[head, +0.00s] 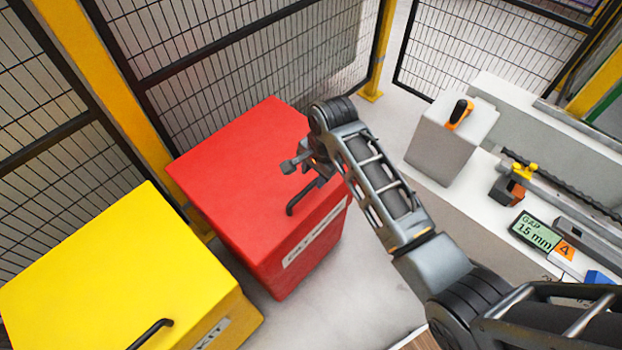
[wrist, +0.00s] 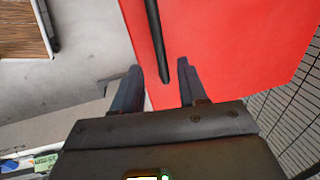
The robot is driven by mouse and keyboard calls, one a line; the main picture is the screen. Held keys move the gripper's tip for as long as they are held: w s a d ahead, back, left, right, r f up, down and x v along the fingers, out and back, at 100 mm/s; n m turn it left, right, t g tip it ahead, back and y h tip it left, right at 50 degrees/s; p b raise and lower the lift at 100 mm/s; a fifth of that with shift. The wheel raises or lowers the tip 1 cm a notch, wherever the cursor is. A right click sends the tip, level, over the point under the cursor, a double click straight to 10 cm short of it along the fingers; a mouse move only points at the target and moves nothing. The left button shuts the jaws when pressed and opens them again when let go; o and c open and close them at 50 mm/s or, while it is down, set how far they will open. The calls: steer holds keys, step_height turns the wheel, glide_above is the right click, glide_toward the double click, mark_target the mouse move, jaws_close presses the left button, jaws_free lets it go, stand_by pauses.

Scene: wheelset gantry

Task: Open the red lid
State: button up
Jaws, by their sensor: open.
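The red lid (head: 245,165) covers a red bin (head: 290,262) with a white label on its front. The lid looks shut. A black bar handle (head: 303,196) is fixed near the lid's front edge. My gripper (head: 303,172) is over the front part of the lid, close to the handle. In the wrist view my gripper (wrist: 160,82) is open, with one finger on each side of the handle's end (wrist: 157,45) as seen in the picture. The red lid (wrist: 225,50) fills the area behind the fingers. I cannot tell whether the fingers touch the handle.
A yellow bin (head: 120,270) with a black handle stands left of the red one. Mesh fencing (head: 220,40) with yellow posts runs behind both bins. A white bench (head: 470,195) with a gap display (head: 535,232) is at the right. Grey floor is clear before the bins.

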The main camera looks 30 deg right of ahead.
mark_target(311, 186)
steer(key=shift+w+a+f, duration=0.1)
steer(key=shift+w+f, duration=0.05)
steer(key=shift+f, duration=0.75)
steer(key=shift+w+f, duration=0.2)
steer(key=shift+f, duration=0.7)
steer(key=shift+w+a+f, duration=0.1)
steer(key=shift+w+f, duration=0.05)
steer(key=shift+f, duration=0.75)
steer(key=shift+c, duration=0.2)
jaws_close()
